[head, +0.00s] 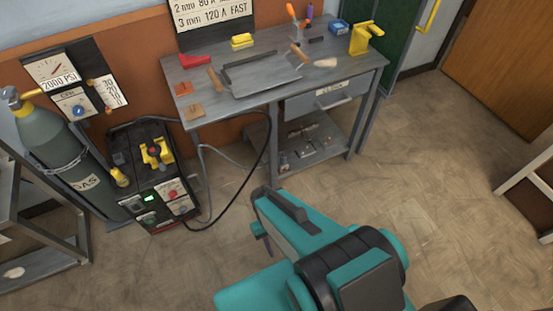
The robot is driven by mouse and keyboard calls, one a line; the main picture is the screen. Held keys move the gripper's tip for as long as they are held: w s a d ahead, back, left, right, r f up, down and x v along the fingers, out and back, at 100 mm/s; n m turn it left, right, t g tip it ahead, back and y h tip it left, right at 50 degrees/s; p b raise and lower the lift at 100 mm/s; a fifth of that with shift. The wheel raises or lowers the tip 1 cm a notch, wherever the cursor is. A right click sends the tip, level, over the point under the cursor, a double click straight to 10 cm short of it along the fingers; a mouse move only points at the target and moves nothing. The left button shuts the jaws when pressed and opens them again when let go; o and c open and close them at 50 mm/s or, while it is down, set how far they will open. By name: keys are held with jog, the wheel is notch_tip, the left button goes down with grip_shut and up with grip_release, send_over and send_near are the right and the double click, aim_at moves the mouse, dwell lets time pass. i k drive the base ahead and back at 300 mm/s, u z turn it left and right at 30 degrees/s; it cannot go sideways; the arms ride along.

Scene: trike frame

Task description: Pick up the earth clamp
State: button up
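No part is labelled as the earth clamp, and I cannot tell for sure which one it is. A yellow-and-black piece with a red top (156,152) sits on the welding machine (160,195) at the left. A yellow upright piece (365,38) stands at the right back corner of the workbench (345,68). My teal arm reaches in from the bottom. My gripper (263,240) is mostly hidden behind the arm, with only a small dark part showing. It is over the floor, apart from the machine and the bench. Whether it is open or shut does not show.
A gas cylinder (50,145) stands left of the machine. A black cable (250,178) runs from the machine towards the bench. A grey metal tray (262,75), a red piece (195,60) and a yellow block (242,41) lie on the bench.

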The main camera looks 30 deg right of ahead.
aim_at(282, 164)
jog(key=u, duration=0.35)
jog(key=k, duration=0.35)
jog(key=z, duration=2.15)
jog(key=i, duration=1.1)
jog(key=u, duration=0.4)
